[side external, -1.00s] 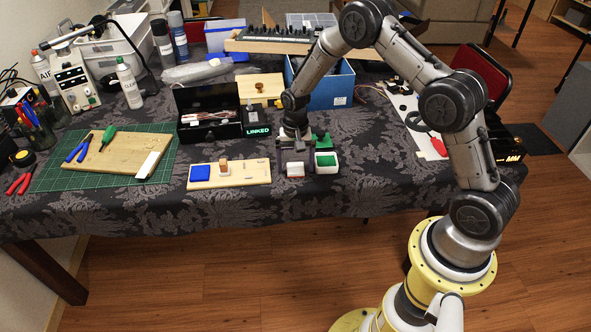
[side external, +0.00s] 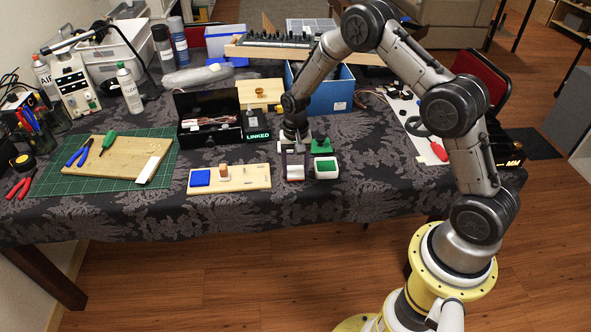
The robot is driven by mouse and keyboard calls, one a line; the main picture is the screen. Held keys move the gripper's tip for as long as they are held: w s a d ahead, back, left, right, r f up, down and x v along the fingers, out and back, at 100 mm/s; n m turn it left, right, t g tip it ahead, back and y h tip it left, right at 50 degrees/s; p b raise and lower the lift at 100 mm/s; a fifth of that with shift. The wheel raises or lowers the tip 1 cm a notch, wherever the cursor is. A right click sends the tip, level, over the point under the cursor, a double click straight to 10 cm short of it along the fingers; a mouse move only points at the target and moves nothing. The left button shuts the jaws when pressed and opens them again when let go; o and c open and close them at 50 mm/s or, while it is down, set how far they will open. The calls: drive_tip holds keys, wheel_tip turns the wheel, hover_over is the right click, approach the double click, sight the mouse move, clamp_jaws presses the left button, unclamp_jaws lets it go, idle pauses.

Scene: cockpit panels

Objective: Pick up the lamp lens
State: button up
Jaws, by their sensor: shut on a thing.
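My gripper (side external: 295,160) points down at the front middle of the table, its fingers close above a small white housing (side external: 295,173). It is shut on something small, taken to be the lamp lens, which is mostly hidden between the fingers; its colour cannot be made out. Just right of the gripper stands a second white housing (side external: 327,169) with a green top. Behind that one is a green piece with a dark knob (side external: 321,145), apart from the fingers.
A wooden board (side external: 246,178) with a blue square and a small upright block lies left of the gripper. A blue box (side external: 330,92) stands behind the gripper. Patterned cloth in front is clear.

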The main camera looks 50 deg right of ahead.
wheel_tip(320, 180, up, 2)
drive_tip(key=shift+w+r, duration=0.1)
drive_tip(key=shift+r, duration=0.15)
drive_tip(key=s+a+r, duration=0.2)
drive_tip(key=s+r, duration=0.8)
drive_tip(key=s, duration=0.4)
drive_tip(key=w+a, duration=0.2)
drive_tip(key=w, duration=0.9)
drive_tip(key=w+a, duration=0.2)
drive_tip(key=w, duration=0.8)
drive_tip(key=shift+n, duration=0.4)
drive_tip(key=shift+w+a+f, duration=0.3)
drive_tip(key=shift+f, duration=1.5)
drive_tip(key=shift+w+a+f, duration=0.3)
drive_tip(key=shift+a+f, duration=0.05)
drive_tip(key=shift+f, duration=1.45)
drive_tip(key=shift+w+a+f, duration=0.3)
drive_tip(key=shift+f, duration=1.5)
drive_tip(key=shift+f, duration=0.2)
